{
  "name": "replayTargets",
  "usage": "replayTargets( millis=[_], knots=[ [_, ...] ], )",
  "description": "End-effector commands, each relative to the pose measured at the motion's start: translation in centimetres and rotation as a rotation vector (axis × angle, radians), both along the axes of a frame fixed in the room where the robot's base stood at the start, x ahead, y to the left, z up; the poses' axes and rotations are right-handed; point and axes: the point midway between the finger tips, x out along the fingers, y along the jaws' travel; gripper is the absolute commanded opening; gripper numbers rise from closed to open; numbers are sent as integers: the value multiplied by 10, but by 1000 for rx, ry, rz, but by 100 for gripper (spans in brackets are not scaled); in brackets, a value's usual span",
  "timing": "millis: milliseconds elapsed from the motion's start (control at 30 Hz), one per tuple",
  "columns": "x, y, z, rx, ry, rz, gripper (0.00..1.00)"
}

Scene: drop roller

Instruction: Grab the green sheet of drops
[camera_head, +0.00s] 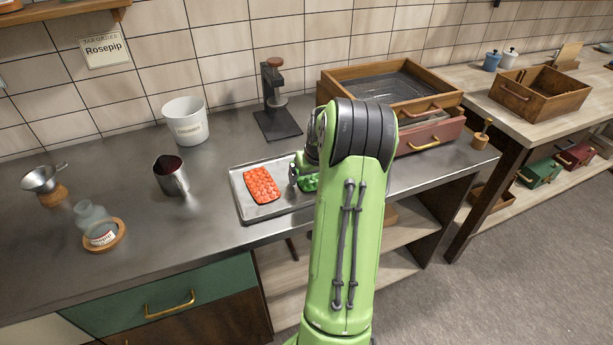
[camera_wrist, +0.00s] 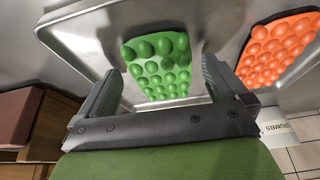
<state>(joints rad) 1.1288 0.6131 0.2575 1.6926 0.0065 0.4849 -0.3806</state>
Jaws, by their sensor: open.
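The green sheet of drops (camera_wrist: 158,62) lies on the metal tray (camera_wrist: 75,35), between and just beyond the two fingers of my open gripper (camera_wrist: 160,88) in the wrist view. The fingers stand on either side of it, and I cannot tell whether they touch it. In the head view only a small part of the green sheet (camera_head: 309,184) shows, as my arm hides the rest. My gripper (camera_head: 301,172) is mostly hidden there too. A red-orange sheet of drops (camera_head: 262,186) lies on the left part of the same tray (camera_head: 238,196).
A metal cup (camera_head: 171,178) and a white bucket (camera_head: 185,122) stand left of the tray. A dark press stand (camera_head: 278,121) is behind it. A wooden drawer box (camera_head: 340,82) stands at the back right.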

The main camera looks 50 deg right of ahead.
Motion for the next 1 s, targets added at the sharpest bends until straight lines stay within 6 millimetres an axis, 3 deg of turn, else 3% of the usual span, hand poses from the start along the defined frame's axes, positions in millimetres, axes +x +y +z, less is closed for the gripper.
replayTargets(
  millis=[233, 600, 867, 1000],
  knots=[
    [1, -1, -2, -1, 0, 0, 98],
    [1, -1, -2, -1, 0, 0, 42],
    [2, -1, 4, -4, -2, 0, 40],
    [2, -1, 34, -7, -5, 1, 40]
  ],
)
